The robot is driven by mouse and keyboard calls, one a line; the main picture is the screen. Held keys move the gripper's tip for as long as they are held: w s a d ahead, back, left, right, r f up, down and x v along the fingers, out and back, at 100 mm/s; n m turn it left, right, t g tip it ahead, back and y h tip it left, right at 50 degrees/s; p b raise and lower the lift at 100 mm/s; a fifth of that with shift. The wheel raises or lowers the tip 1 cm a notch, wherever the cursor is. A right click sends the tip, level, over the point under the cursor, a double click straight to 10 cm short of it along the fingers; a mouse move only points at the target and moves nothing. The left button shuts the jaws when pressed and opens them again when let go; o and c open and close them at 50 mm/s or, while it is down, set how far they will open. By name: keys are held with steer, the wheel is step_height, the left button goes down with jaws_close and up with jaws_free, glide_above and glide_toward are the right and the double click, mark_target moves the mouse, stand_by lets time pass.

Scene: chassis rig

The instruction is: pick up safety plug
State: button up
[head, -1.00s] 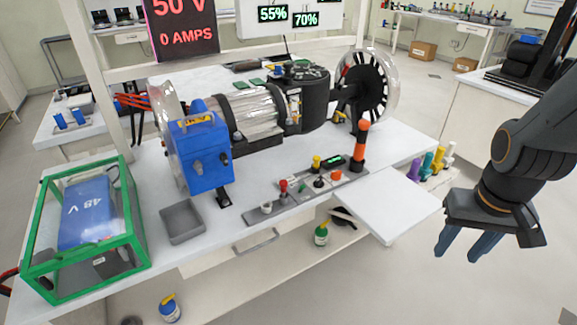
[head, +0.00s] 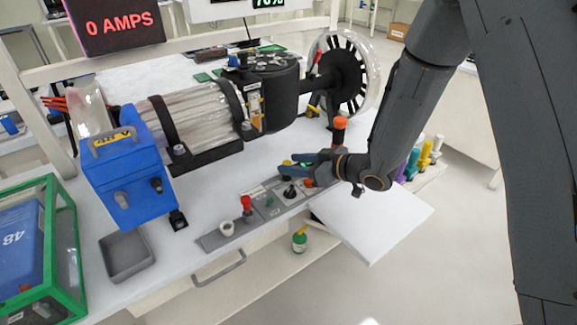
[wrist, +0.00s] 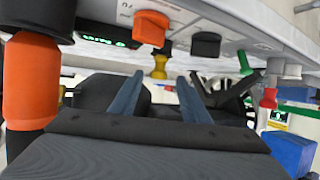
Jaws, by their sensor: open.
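No readable label marks the safety plug. A small yellow plug (head: 287,162) stands on the grey control panel (head: 215,238), mostly hidden by my fingers in the head view. In the wrist view the yellow plug (wrist: 160,66) appears between and just beyond my fingertips, with no clear contact. My gripper (head: 286,166) is open over the panel, its blue fingers spread; they also show in the wrist view (wrist: 167,80).
An orange-topped post (head: 339,123) stands just behind my wrist. The motor (head: 200,115) and blue box (head: 128,180) are behind the panel. A grey tray (head: 126,258) is empty.

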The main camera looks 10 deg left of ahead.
mark_target(283, 162)
steer(key=shift+p+x, duration=0.8)
steer(key=shift+x, duration=2.75)
steer(key=shift+w+d+f, duration=0.1)
steer(key=shift+w, duration=0.05)
jaws_close()
